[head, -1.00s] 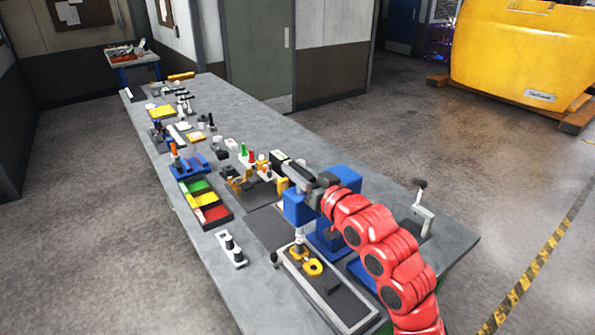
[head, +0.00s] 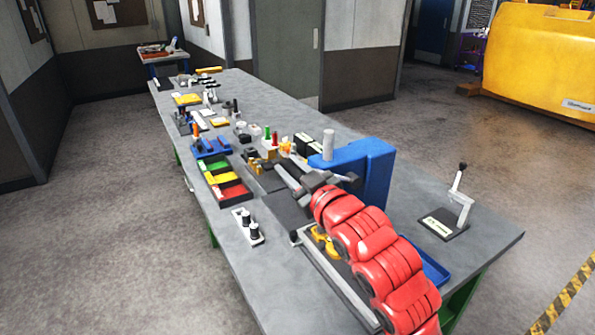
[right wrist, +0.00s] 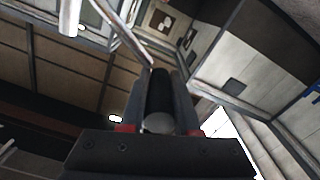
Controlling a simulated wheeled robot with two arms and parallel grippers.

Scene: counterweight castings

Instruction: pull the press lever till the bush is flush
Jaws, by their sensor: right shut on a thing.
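The blue press (head: 368,165) stands on the bench with a silver cylinder (head: 328,144) upright at its head. My right gripper (head: 302,184) is in front of the press head, at the end of the red arm. In the right wrist view its jaws are shut on a dark handle (right wrist: 160,88), which I take as the press lever's grip; a pale rod runs up and left from it. A yellow part (head: 325,242) lies low beside the press, partly covered by the arm. The bush and the ram's lower end are hidden. My left gripper is out of view.
A small lever stand (head: 458,205) on a dark plate is at the bench's right end. A blue tray (head: 430,266) lies behind my arm. Green, yellow and red bins (head: 222,180) and a white holder with black pegs (head: 247,228) are to the left. The bench's front left is clear.

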